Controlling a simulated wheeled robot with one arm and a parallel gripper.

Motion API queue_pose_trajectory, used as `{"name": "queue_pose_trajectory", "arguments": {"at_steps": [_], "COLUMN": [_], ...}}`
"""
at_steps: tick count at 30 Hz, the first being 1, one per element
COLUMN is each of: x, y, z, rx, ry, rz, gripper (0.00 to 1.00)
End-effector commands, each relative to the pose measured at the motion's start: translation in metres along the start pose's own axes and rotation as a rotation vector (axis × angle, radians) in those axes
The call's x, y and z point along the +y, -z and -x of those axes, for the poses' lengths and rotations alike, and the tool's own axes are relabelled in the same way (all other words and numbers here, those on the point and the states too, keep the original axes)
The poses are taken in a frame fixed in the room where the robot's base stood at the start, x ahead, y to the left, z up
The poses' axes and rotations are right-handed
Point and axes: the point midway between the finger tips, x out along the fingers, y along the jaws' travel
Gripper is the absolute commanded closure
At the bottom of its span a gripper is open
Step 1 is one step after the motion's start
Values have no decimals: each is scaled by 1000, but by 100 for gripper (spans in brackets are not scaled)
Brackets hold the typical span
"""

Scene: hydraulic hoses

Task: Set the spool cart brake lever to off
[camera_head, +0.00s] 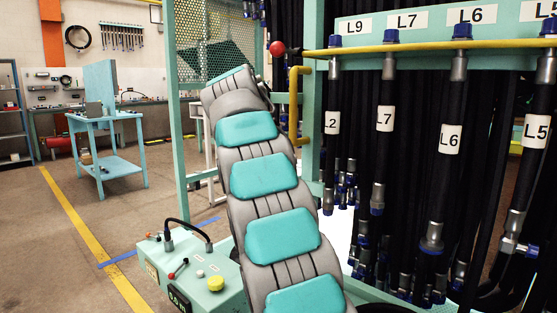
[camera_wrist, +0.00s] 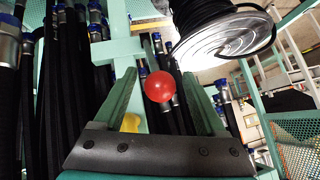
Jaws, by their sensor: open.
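A round red knob (camera_head: 277,48), probably the end of the brake lever, shows just past the far end of my arm in the head view. In the wrist view the red knob (camera_wrist: 159,87) appears between the two green fingers of my gripper (camera_wrist: 158,76). The fingers stand apart, with a gap on each side of the knob. I cannot tell how deep between them it lies. The lever's shaft and any on/off marks are not clear. A spool (camera_wrist: 225,32) wound with black hose is at the upper right of the wrist view. My gripper is mostly hidden behind my arm in the head view.
Labelled black hoses (camera_head: 447,140) hang from a green rack with a yellow rail (camera_head: 425,47) at the right. A control box (camera_head: 195,284) with a small red-tipped lever stands at lower left. A blue table (camera_head: 105,117) stands farther back, with open floor before it.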

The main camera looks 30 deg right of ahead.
Motion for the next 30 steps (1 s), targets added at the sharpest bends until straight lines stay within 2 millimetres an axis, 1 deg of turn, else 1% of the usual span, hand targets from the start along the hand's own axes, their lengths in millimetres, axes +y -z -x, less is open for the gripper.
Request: {"name": "queue_pose_trajectory", "arguments": {"at_steps": [1,6,10,14,26,30], "x": [-1,-1,0,0,0,4], "y": [0,1,0,0,0,-5], "z": [8,35,45,49,49,50], "rx": [3,2,-1,-1,-1,-12], "ry": [5,5,-1,-2,-1,-8], "rz": [-1,-1,1,1,1,29], "gripper": [27,27,27,27,27,27]}}
